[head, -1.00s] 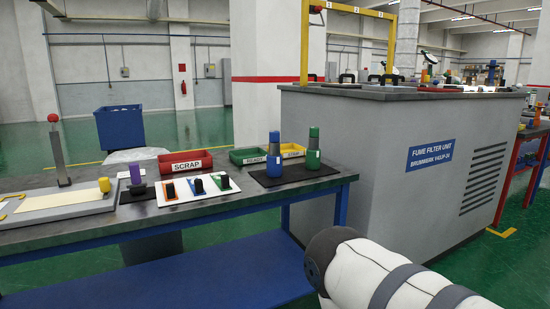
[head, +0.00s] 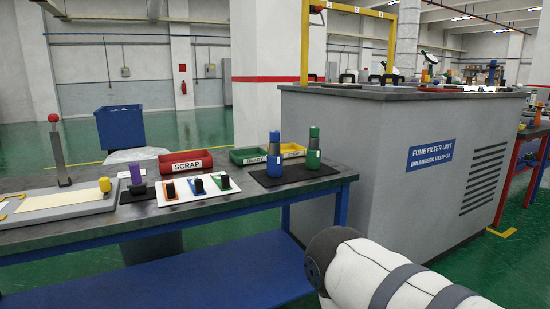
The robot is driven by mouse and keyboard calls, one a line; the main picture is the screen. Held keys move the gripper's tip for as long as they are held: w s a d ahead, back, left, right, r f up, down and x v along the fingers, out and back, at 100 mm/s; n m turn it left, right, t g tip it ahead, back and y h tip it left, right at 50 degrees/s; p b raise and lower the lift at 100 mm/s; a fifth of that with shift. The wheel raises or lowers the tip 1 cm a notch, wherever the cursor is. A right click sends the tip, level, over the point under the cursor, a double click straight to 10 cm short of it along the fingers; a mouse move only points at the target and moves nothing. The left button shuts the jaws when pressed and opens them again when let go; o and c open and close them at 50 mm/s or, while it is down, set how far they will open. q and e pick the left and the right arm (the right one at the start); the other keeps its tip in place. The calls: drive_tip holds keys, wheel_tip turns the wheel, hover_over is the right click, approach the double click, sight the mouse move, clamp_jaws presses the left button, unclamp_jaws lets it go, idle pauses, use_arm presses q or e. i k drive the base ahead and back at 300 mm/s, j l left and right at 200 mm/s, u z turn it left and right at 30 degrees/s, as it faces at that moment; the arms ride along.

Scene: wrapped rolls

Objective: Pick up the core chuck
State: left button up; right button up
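I cannot tell for sure which thing is the core chuck. A purple upright piece with a dark base (head: 136,176) stands on a dark mat on the workbench (head: 250,201). A blue cylinder (head: 274,155) and a green cylinder (head: 313,149) stand upright on another dark mat (head: 268,179) to the right. Three black pieces, the middle one here (head: 198,187), sit on a white board with orange, blue and green marks. Neither gripper shows; only a white link of my own arm is in view at the bottom right.
A red SCRAP bin (head: 185,163), a green bin (head: 248,156) and a yellow bin (head: 293,150) line the bench's back. A plate with a red-knobbed lever (head: 56,148) is at left. The grey fume filter unit (head: 350,165) stands at right, beyond the bench's end.

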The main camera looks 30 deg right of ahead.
sight(274, 159)
drive_tip(key=i+l, duration=0.45)
drive_tip(key=l, duration=0.3)
drive_tip(key=i+l, duration=0.25)
drive_tip(key=l, duration=0.1)
